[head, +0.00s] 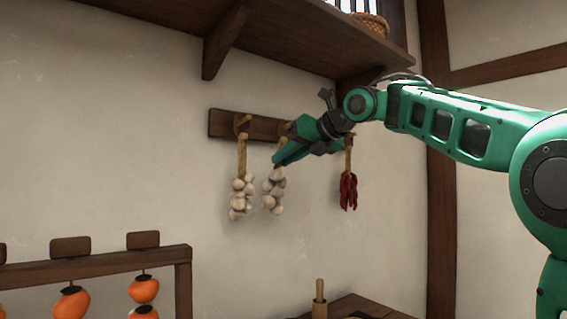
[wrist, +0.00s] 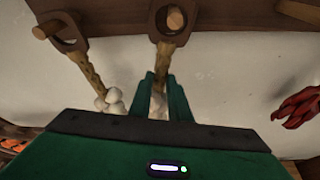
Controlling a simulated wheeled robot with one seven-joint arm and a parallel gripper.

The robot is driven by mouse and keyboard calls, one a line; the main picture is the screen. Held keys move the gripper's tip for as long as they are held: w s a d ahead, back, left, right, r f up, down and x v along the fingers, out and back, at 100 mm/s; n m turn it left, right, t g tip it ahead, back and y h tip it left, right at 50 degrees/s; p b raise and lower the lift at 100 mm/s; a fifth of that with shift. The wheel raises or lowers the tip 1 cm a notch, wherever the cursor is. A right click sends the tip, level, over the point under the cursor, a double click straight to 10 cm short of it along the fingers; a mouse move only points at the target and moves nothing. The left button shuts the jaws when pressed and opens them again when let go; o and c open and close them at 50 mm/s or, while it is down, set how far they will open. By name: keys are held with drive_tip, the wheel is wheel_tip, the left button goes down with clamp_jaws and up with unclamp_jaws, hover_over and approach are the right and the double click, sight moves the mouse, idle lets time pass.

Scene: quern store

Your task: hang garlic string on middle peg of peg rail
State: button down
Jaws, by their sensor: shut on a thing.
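The peg rail (head: 224,124) is a dark wooden board on the wall. A garlic string (head: 273,192) hangs below its middle peg (wrist: 176,18). My gripper (head: 279,160) is shut on this string's straw cord (wrist: 167,55), just above the white bulbs. In the wrist view my gripper (wrist: 160,90) partly hides those bulbs. The loop at the cord's top appears to surround the middle peg; whether the peg bears its weight I cannot tell. Another garlic string (head: 241,196) hangs on the left peg (wrist: 45,31).
A red chilli string (head: 348,190) hangs at the rail's right end, close to my wrist, which hides its peg. A wooden shelf (head: 270,45) with a basket (head: 372,24) is above. A rack (head: 100,259) with orange fruit stands lower left. A table (head: 362,303) is below.

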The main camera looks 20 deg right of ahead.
idle(0.3)
drive_tip(key=c, duration=1.6)
unclamp_jaws()
drive_tip(key=shift+o, duration=0.2)
